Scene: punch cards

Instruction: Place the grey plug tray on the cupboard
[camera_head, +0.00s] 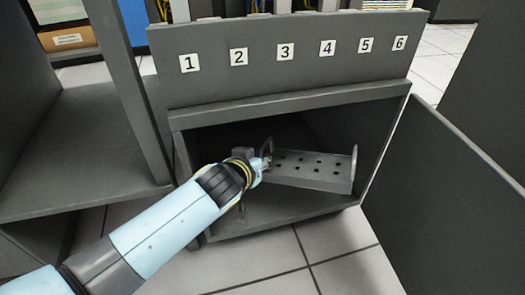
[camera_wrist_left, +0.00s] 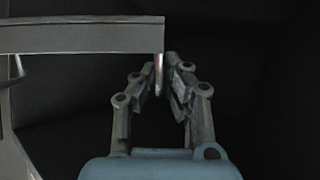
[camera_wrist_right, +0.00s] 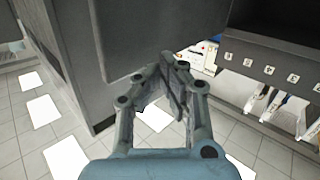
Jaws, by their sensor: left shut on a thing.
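The grey plug tray (camera_head: 312,181) is inside the open compartment of the grey cupboard (camera_head: 290,110), below the numbered front. It has rows of dark holes on top and an upright handle at each end. My left gripper (camera_head: 266,162) reaches in and is shut on the tray's left handle. In the left wrist view, the tray (camera_wrist_left: 85,38) is at upper left, its handle between my left fingertips (camera_wrist_left: 166,75). I cannot tell whether the tray touches the compartment floor. My right gripper (camera_wrist_right: 174,75) shows in its wrist view with fingertips close together and nothing visible between them.
The cupboard's door (camera_head: 450,200) stands open on the right. A grey shelf unit (camera_head: 75,150) stands close on the left, beside my left arm. White floor tiles (camera_head: 300,265) are clear in front. In the right wrist view, a dark panel (camera_wrist_right: 75,60) stands near my right gripper.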

